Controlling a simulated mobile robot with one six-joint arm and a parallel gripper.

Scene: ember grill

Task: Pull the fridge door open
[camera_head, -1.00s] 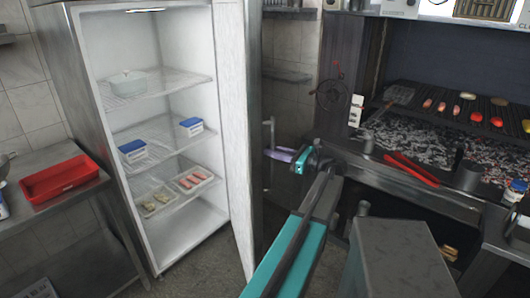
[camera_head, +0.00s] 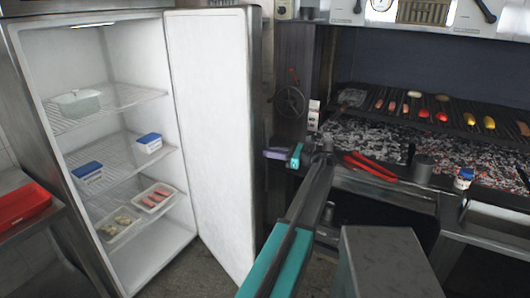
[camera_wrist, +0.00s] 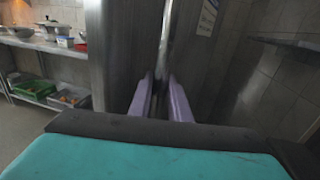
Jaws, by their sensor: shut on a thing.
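The fridge (camera_head: 183,258) stands open at the left in the head view, its lit shelves in sight. Its door (camera_head: 208,130) stands swung out, the white inner face turned towards the head camera. In the wrist view the steel outer face of the door (camera_wrist: 112,60) fills the middle, with a vertical bar handle (camera_wrist: 163,45) on it. My gripper (camera_wrist: 161,100) has its two purple fingers on either side of the handle's lower part and is shut on it. In the head view my gripper (camera_head: 277,153) is beside the door's outer side, its grip hidden behind the door edge.
Inside are a white pot (camera_head: 78,102), blue-lidded tubs (camera_head: 88,172) and trays of food (camera_head: 154,197). A red tray (camera_head: 22,204) lies on the left counter. The grill (camera_head: 430,112) with glowing coals and red tongs (camera_head: 370,167) is at the right.

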